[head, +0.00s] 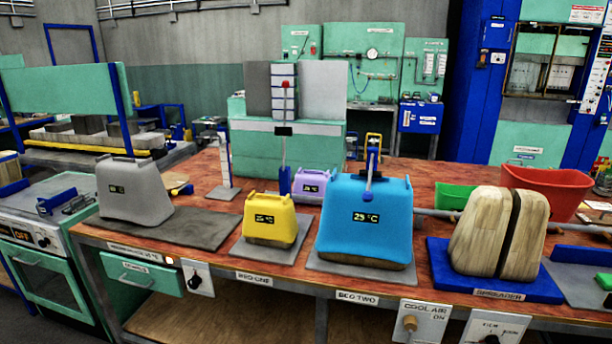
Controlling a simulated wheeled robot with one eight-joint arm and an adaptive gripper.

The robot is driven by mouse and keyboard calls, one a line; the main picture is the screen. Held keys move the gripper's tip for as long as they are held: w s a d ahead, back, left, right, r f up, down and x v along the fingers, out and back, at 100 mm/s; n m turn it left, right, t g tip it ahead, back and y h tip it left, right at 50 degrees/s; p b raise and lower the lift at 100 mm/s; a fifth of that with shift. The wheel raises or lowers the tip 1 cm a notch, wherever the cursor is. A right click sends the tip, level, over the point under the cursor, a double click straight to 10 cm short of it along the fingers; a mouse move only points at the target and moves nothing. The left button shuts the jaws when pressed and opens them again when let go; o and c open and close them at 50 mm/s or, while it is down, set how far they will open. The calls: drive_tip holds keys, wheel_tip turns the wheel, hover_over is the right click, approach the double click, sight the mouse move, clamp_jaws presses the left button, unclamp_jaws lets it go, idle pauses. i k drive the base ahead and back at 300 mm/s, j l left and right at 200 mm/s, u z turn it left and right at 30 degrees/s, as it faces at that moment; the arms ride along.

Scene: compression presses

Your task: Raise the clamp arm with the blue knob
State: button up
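Two upright pieces with blue parts stand behind the row of blocks, and I cannot tell for sure which is the clamp arm with the blue knob. My gripper does not show.
A yellow block (270,219), purple block (311,184), grey block (134,190) and split wooden block (498,232) stand along the wooden bench (214,206). A red bin (543,188) and a green bin (455,196) are at the right. Switches line the front edge.

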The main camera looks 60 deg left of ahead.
sight(367, 196)
drive_tip(key=u, duration=1.8)
